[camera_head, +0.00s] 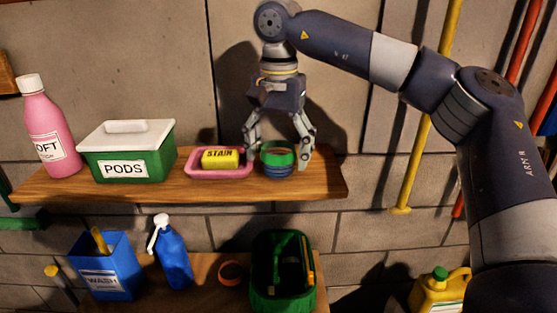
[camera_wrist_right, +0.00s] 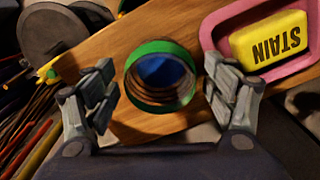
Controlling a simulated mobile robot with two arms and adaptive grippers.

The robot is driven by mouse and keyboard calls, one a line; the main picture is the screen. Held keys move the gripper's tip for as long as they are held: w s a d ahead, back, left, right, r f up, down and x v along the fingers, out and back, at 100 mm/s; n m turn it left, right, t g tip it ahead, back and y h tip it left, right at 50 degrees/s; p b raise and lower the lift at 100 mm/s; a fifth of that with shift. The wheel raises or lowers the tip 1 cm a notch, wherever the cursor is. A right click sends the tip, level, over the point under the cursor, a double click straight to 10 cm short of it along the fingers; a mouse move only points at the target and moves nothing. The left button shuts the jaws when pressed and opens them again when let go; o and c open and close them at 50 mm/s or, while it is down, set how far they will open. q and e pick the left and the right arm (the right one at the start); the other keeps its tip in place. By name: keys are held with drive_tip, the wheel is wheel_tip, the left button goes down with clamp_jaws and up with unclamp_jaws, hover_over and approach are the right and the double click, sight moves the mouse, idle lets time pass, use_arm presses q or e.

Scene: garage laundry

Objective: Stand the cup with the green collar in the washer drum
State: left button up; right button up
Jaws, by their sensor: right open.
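The cup with the green collar (camera_head: 278,160) stands upright on the upper wooden shelf, near its right end. Its body below the collar is blue. In the right wrist view the cup (camera_wrist_right: 161,77) shows from above, with a blue inside. My right gripper (camera_head: 279,150) points down over the shelf, open, with one finger on each side of the cup. In the right wrist view a gap shows between the cup and the fingers (camera_wrist_right: 161,88). No washer drum can be made out. My left gripper is not in view.
A pink tray (camera_head: 220,174) with a yellow STAIN bar (camera_head: 220,158) sits close left of the cup. A green PODS box (camera_head: 127,160) and a pink bottle (camera_head: 47,130) stand farther left. The lower shelf (camera_head: 205,268) holds a blue box, a spray bottle and a green caddy.

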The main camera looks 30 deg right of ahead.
drive_tip(key=c, duration=1)
drive_tip(key=shift+c, duration=0.2)
